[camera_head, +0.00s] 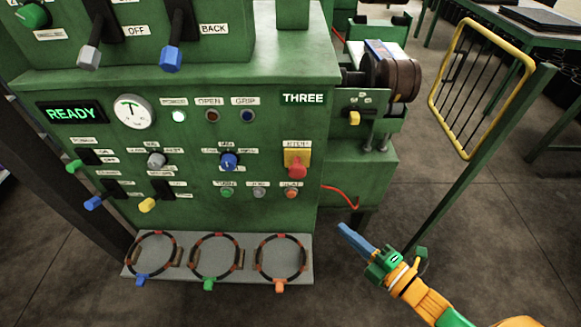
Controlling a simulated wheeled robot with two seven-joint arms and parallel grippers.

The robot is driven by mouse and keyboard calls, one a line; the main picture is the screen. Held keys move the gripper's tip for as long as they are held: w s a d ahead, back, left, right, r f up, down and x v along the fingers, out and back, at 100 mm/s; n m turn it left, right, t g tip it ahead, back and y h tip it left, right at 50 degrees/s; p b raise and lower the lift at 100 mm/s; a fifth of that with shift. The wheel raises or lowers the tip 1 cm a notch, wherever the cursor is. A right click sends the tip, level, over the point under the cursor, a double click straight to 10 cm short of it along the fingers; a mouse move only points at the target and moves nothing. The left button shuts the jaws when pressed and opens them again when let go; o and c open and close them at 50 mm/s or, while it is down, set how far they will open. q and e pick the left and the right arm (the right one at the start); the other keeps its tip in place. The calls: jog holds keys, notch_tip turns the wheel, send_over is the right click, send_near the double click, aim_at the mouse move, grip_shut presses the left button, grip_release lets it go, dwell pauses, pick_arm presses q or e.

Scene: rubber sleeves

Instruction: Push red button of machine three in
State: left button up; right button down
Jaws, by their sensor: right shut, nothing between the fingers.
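The green machine (270,120) carries a "THREE" sign (303,98) at its upper right. Below the sign, the red button (296,167) sticks out from a yellow plate under a small label. My right gripper (345,232) is at the lower right, to the right of the machine's front and lower in the picture than the button. Its blue fingers are shut and empty, pointing up and left. It is apart from the button. My left gripper is not in view.
A grey shelf (316,262) with three ringed holders juts out below the panel. Knobs, levers and small buttons crowd the panel, including an orange button (291,193) just below the red one. A red cable (342,192) hangs right of the panel. A yellow-framed guard (433,97) stands at right.

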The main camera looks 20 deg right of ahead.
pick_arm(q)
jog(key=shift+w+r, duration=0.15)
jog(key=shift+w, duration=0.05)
pick_arm(e)
jog(key=r+n, duration=0.1)
jog(key=a+r+y, duration=0.1)
jog(key=r, duration=0.1)
jog(key=a+r+n+y, duration=0.1)
jog(key=shift+w+a+r+n, duration=0.1)
jog(key=shift+w+r+n, duration=0.05)
jog(key=shift+w+n, duration=0.15)
jog(key=p, duration=0.1)
send_near(293, 174)
jog(key=a, duration=0.4)
jog(key=w, duration=0.2)
jog(key=w+d, duration=0.1)
jog(key=w, duration=0.1)
jog(key=shift+w+f, duration=0.2)
jog(key=shift+w+d, duration=0.1)
jog(key=shift+w, duration=0.25)
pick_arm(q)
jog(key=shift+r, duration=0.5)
